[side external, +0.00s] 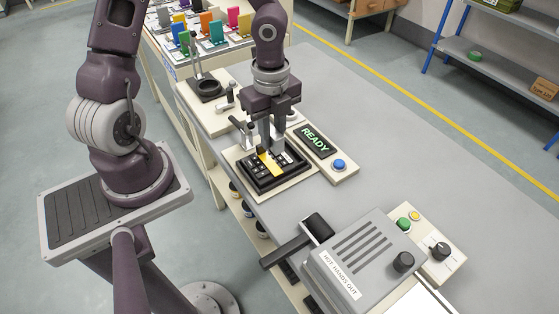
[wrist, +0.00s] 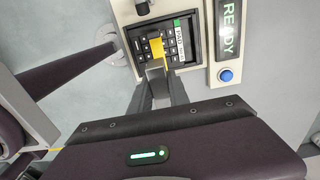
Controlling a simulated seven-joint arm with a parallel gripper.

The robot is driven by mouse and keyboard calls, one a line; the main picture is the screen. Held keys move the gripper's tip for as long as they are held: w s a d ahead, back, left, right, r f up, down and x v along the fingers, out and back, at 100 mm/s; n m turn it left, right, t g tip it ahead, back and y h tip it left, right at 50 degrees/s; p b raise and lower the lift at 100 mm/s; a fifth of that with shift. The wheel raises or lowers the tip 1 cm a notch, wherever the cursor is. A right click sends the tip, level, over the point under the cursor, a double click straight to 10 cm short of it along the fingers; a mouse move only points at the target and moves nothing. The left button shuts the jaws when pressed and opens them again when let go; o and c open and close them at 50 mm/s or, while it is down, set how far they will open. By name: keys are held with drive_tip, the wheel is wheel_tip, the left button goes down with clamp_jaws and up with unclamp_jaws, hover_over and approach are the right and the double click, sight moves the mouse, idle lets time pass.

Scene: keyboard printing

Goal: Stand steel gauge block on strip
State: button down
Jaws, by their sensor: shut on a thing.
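A yellow strip (side external: 270,164) lies across the dark keys of a small keyboard (side external: 287,157) set in a black frame. The strip also shows in the wrist view (wrist: 157,47), just beyond my fingertips. My gripper (side external: 272,148) points down over the keyboard, close to the strip. It is shut on a grey piece (wrist: 158,84) between the fingers, which looks like the steel gauge block. Most of the block is hidden by the fingers. I cannot tell whether its lower end touches the strip.
A cream fixture (side external: 242,177) holds the black frame, with a toggle clamp (side external: 240,130) behind it. A READY display (side external: 314,139) and blue button (side external: 339,165) stand close on the right. A grey hot press (side external: 362,255) fills the front. The table (side external: 420,165) is clear at right.

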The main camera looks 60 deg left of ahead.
sight(272, 165)
drive_tip(key=shift+a, duration=0.45)
drive_tip(key=shift+f, duration=3.5)
drive_tip(key=shift+f, duration=0.4)
drive_tip(key=c, duration=1.2)
unclamp_jaws()
drive_tip(key=shift+o, duration=0.2)
drive_tip(key=shift+r, duration=3.5)
